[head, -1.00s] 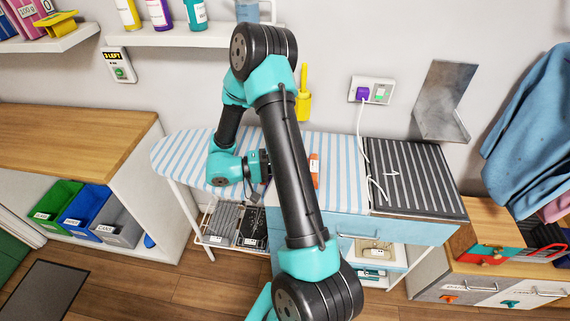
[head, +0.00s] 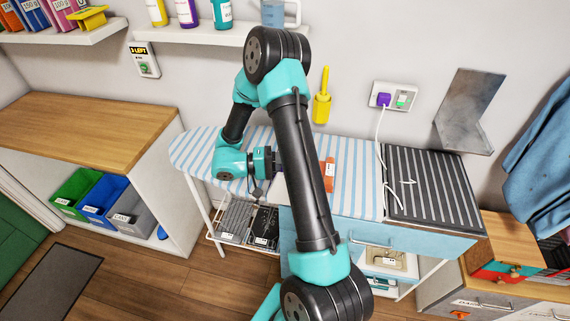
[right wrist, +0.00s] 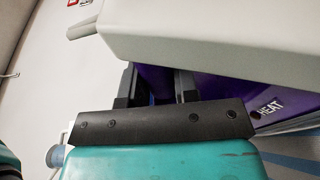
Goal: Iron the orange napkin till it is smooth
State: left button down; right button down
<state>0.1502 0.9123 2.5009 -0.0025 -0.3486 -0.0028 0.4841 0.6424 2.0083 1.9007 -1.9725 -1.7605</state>
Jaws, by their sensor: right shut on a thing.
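The orange napkin (head: 328,174) lies on the striped ironing board (head: 200,150) in the head view. Only a strip shows beside my right arm, which hides the rest, so I cannot tell how smooth it is. My right gripper (right wrist: 152,85) is shut on the purple iron (right wrist: 222,88), marked HEAT, with a pale upper part. In the head view my right wrist is low over the board, left of the napkin strip, and the arm hides most of the iron. I cannot tell whether the iron touches the cloth. My left gripper is not in view.
A ridged dark mat (head: 434,190) lies right of the board, with a white cord running up to a purple plug (head: 383,99) in the wall socket. A grey metal plate (head: 470,110) stands behind it. The wooden counter (head: 85,130) at left is clear.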

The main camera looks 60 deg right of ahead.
jog(key=shift+w+d+r, duration=0.1)
jog(key=shift+w+d, duration=0.1)
jog(key=shift+d, duration=0.35)
jog(key=shift+w+d, duration=0.2)
jog(key=shift+d, duration=0.35)
jog(key=shift+s+a+f, duration=0.1)
jog(key=shift+s+a, duration=0.2)
jog(key=shift+a, duration=0.4)
jog(key=shift+s+a+f, duration=0.1)
jog(key=shift+s+a, duration=0.2)
jog(key=shift+a, duration=0.4)
jog(key=s+d+r, duration=0.1)
jog(key=s+d, duration=0.2)
jog(key=s, duration=0.4)
jog(key=s+d+r, duration=0.1)
jog(key=s+d, duration=0.2)
jog(key=s, duration=0.5)
jog(key=shift+s+d, duration=0.3)
jog(key=shift+d, duration=0.05)
